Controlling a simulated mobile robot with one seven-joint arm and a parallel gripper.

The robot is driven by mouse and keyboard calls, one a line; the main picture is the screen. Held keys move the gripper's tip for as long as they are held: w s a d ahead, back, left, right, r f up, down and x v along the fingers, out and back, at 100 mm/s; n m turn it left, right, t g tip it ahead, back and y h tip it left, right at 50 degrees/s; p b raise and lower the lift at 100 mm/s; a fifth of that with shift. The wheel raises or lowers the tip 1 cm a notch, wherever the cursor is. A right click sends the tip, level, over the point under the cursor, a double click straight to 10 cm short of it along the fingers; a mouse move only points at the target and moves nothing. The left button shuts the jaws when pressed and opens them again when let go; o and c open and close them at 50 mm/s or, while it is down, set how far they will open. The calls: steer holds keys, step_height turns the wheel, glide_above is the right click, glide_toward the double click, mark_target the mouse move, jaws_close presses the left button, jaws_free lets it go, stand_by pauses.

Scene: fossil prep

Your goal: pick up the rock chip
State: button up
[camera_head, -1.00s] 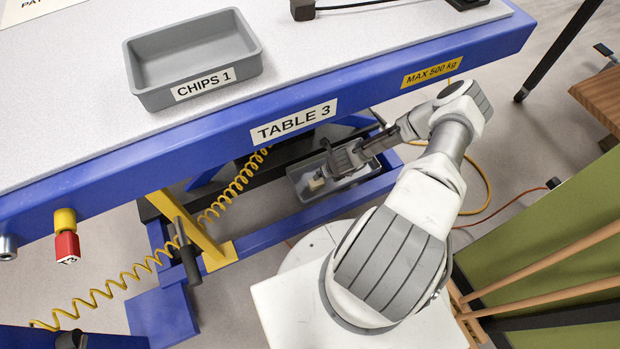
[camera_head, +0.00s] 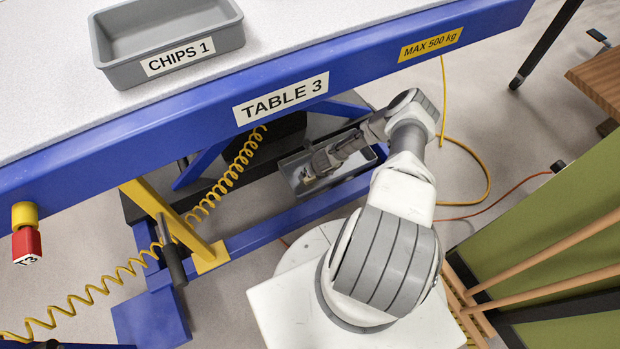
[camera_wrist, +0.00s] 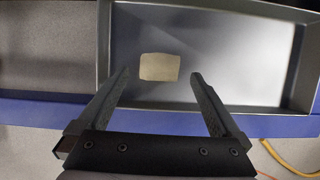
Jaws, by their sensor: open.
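The rock chip (camera_wrist: 159,67) is a small tan, roughly square piece. In the wrist view it lies on the floor of a grey metal tray (camera_wrist: 303,70), toward the tray's left part. My gripper (camera_wrist: 160,74) is open, with one finger to the left and one to the right of the chip; neither finger visibly touches it. How far the fingertips are above the chip is hard to tell. In the head view my gripper (camera_head: 308,178) reaches into the tray (camera_head: 350,184) under the table, and the chip shows only as a tiny pale spot by the fingers.
The blue-edged table (camera_head: 390,72), labelled TABLE 3, overhangs the tray. A grey CHIPS 1 bin (camera_head: 200,45) stands on top. A green panel (camera_head: 550,220) stands at right.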

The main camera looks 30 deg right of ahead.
steer(key=b+x, duration=0.2)
steer(key=x, duration=0.2)
steer(key=shift+f, duration=0.2)
steer(key=shift+s, duration=0.1)
steer(key=c, duration=1.4)
steer(key=shift+r, duration=0.15)
steer(key=shift+c, duration=0.2)
steer(key=shift+r+p, duration=0.45)
steer(key=shift+r, duration=0.25)
step_height(320, 180, up, 3)
steer(key=shift+f+p, duration=0.15)
steer(key=shift+p, duration=0.65)
steer(key=s+d+r+p, duration=0.4)
steer(key=s+d+r, duration=0.2)
steer(key=s, duration=0.4)
steer(key=shift+r+p, duration=0.35)
steer(key=shift+p, duration=0.05)
